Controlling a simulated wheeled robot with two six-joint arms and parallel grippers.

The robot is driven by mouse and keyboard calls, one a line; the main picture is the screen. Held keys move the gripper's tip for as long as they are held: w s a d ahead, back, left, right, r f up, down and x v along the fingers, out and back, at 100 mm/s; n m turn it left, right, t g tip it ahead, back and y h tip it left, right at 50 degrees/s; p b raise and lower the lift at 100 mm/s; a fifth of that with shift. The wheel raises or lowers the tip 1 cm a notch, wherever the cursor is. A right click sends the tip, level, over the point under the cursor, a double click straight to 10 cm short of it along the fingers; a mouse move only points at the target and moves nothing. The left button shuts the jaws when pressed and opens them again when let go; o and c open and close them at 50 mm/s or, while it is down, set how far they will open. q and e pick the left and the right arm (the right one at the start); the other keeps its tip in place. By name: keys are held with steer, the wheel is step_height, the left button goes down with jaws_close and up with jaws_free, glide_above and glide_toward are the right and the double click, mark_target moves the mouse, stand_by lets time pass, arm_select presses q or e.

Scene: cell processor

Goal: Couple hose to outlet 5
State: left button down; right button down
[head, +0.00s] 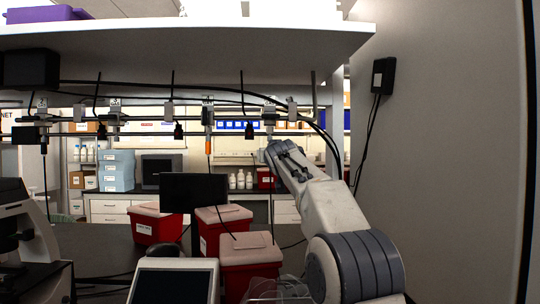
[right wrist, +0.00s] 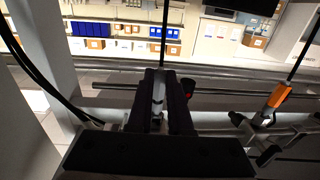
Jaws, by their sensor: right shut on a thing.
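My right gripper (head: 268,143) is raised to the pipe rail under the shelf, at the rightmost labelled outlet block (head: 270,112). Its label is too small to read, so I cannot tell whether this is outlet 5. In the right wrist view, the dark fingers (right wrist: 160,103) are shut around a thin, pale piece. A black hose (right wrist: 165,35) runs from between the fingertips. Whether the hose end touches the outlet is hidden by the fingers. The neighbouring outlet (head: 208,113) has an orange-collared hose (head: 208,146) below it. My left gripper is out of view.
More outlets (head: 115,118) and dark fittings (head: 178,131) line the rail to the left. The shelf (head: 180,40) is close above. Red bins (head: 250,254) and a dark monitor (head: 195,192) stand below. A wall (head: 445,150) bounds the right side.

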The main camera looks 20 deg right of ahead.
steer(key=shift+r, duration=0.3)
steer(key=c, duration=0.8)
jaws_free()
steer(key=shift+o, duration=0.2)
steer(key=shift+f, duration=0.1)
steer(key=b+v, duration=0.6)
steer(key=v, duration=0.4)
steer(key=shift+s, duration=0.2)
